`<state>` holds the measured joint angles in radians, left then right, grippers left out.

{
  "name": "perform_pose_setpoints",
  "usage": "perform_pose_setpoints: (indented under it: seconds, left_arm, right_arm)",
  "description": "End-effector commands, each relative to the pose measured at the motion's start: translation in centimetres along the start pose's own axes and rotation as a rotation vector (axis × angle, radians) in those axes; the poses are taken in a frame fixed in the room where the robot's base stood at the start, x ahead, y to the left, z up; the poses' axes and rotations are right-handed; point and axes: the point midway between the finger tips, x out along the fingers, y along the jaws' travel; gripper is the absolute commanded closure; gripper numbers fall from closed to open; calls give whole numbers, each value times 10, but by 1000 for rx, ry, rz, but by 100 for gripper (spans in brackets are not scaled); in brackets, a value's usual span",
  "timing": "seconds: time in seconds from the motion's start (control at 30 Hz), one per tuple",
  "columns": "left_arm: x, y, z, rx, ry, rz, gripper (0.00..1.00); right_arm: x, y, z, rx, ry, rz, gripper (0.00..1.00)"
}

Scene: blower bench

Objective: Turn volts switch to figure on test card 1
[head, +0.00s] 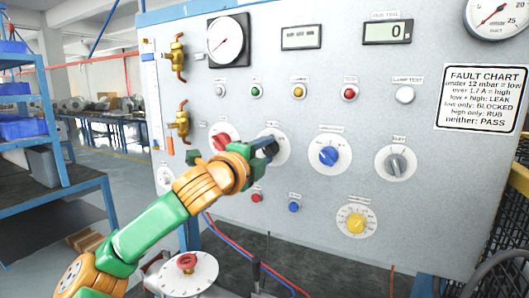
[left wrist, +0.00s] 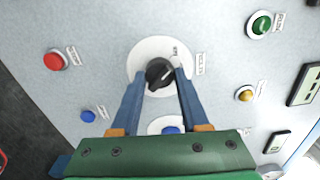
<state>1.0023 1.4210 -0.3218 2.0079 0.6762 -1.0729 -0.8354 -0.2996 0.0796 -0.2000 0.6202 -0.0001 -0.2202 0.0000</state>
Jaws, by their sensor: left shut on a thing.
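My left gripper (head: 268,148) reaches in from the left to a white dial on the grey panel. In the left wrist view, its blue fingers (left wrist: 161,77) are closed on both sides of a black knob (left wrist: 158,72) on a round white dial plate (left wrist: 150,46). The label beside this dial is too small to read surely. In the head view the gripper hides most of the knob, and part of the dial plate (head: 279,135) shows. I see no test card in either view. My right gripper is not in view.
Nearby on the panel are a red knob (head: 221,141), a blue knob (head: 329,156), a grey knob (head: 396,163) and a yellow knob (head: 355,223). A row of buttons runs above. A fault chart (head: 484,98) is at the right. A red-knobbed valve (head: 187,262) stands below my left arm.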

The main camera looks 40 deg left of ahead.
Motion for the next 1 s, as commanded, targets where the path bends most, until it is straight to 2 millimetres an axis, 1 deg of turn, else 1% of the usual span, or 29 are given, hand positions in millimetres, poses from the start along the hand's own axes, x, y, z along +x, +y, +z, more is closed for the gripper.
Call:
perform_pose_setpoints:
  seconds: [0.3, 0.73, 0.77, 0.8, 0.87, 1.0]
  left_arm:
    - [0, -2, 1, -81, -1, -7, 100]
    - [0, -3, 1, -90, -1, -9, 100]
    - [0, -3, 1, -90, -1, -9, 52]
    - [0, -3, 1, -90, -1, -9, 42]
    - [0, -3, 1, -90, -1, -8, 25]
    - [0, -2, 0, -89, -1, -5, 25]
  right_arm:
    - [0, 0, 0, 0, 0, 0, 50]
    - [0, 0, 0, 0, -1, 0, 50]
    - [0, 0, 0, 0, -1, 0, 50]
    - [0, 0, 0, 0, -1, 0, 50]
    - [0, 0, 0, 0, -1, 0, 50]
    - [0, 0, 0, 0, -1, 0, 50]
